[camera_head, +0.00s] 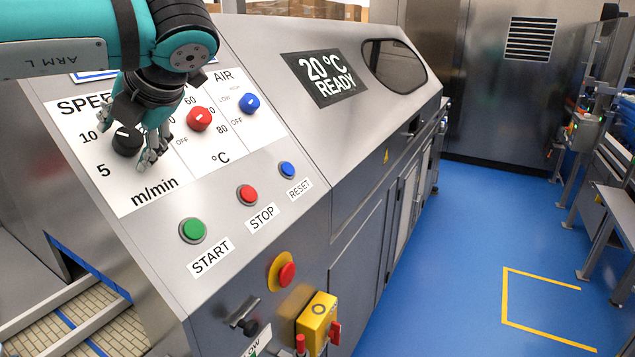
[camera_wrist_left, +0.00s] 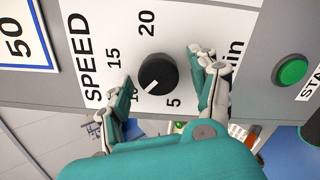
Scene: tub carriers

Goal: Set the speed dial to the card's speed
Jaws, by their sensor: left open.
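The black speed dial (camera_wrist_left: 158,73) sits on the white SPEED panel, marked 5, 10, 15 and 20. In the left wrist view its white pointer mark aims between 10 and 5, closer to 10. In the head view the dial (camera_head: 126,143) is partly covered by my left gripper (camera_head: 141,140). In the left wrist view the left gripper (camera_wrist_left: 163,75) is open, one finger on each side of the dial; contact is not clear. A blue-bordered card (camera_wrist_left: 25,32) shows "50" at the left; the rest of it is cut off. My right gripper is not in view.
A red °C dial (camera_head: 199,119) and a blue AIR dial (camera_head: 249,103) are beside it. Green START (camera_head: 193,230), red STOP (camera_head: 247,195) and blue RESET (camera_head: 287,170) buttons lie below. A display (camera_head: 324,77) reads 20 °C READY. Blue floor at right is open.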

